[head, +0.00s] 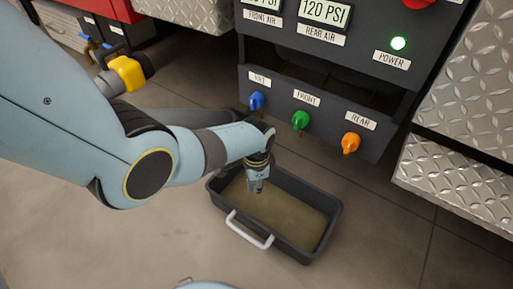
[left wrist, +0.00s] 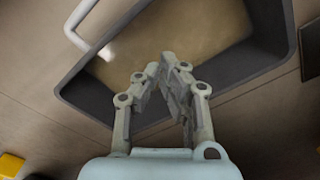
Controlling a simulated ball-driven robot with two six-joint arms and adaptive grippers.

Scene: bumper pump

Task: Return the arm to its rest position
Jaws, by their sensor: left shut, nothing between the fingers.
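My left arm (head: 90,130) reaches in from the left in the head view. Its gripper (head: 257,187) points down over a dark tray (head: 329,211) on the floor, in front of the control panel. In the left wrist view the gripper (left wrist: 167,65) shows with its fingertips together and nothing between them. The tray (left wrist: 90,99) lies below and beyond the fingers there, with brownish contents and a white handle. My right gripper is not in view.
The panel carries a blue knob (head: 257,101), a green knob (head: 300,119) and an orange knob (head: 350,142) close beyond the gripper. A green power light (head: 398,43) is lit. A yellow fitting (head: 127,73) is behind my arm. Diamond-plate steps (head: 455,185) stand at right.

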